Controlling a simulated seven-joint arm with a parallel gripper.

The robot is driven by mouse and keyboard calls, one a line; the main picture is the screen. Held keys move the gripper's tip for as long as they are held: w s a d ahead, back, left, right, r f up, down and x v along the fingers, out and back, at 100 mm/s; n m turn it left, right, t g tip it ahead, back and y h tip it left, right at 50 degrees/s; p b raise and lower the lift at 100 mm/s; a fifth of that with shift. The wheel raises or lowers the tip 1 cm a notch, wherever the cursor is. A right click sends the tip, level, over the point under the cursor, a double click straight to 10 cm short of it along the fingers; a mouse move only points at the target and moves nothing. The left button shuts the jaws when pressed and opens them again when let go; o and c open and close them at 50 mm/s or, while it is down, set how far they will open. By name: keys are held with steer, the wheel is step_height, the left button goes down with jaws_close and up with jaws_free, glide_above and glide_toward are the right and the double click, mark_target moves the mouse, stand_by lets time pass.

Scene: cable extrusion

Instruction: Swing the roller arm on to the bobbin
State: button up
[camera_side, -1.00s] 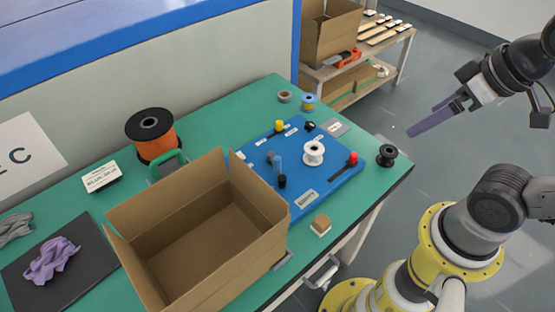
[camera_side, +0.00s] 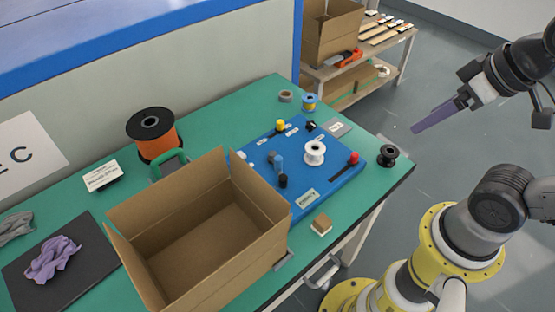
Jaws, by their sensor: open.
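A white bobbin (camera_side: 315,152) stands upright on the blue board (camera_side: 330,183) on the green table. A small blue roller piece (camera_side: 279,164) with a black knob (camera_side: 283,181) in front of it sits to the bobbin's left, apart from it; this looks like the roller arm. A red knob (camera_side: 353,158) is at the board's right edge, and a yellow knob (camera_side: 280,125) is at the back. My gripper (camera_side: 416,131) has purple fingers and is in the air to the right, beyond the table edge. It is empty, and its fingers overlap from this view.
An open cardboard box (camera_side: 273,245) stands left of the board and hides its left front part. A black spool (camera_side: 388,155) is near the table's right corner. An orange spool (camera_side: 158,142) stands at the back left. The air between my gripper and the board is clear.

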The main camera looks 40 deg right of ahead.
steer(key=shift+m, duration=0.4)
steer(key=w+r, duration=0.3)
steer(key=shift+a+r, duration=0.1)
steer(key=shift+r, duration=0.15)
steer(key=shift+c, duration=0.9)
steer(key=n+g, duration=0.1)
steer(key=g, duration=0.5)
glide_above(278, 158)
step_height(278, 158, down, 14)
step_height(278, 158, down, 13)
steer(key=shift+f, duration=0.1)
jaws_close()
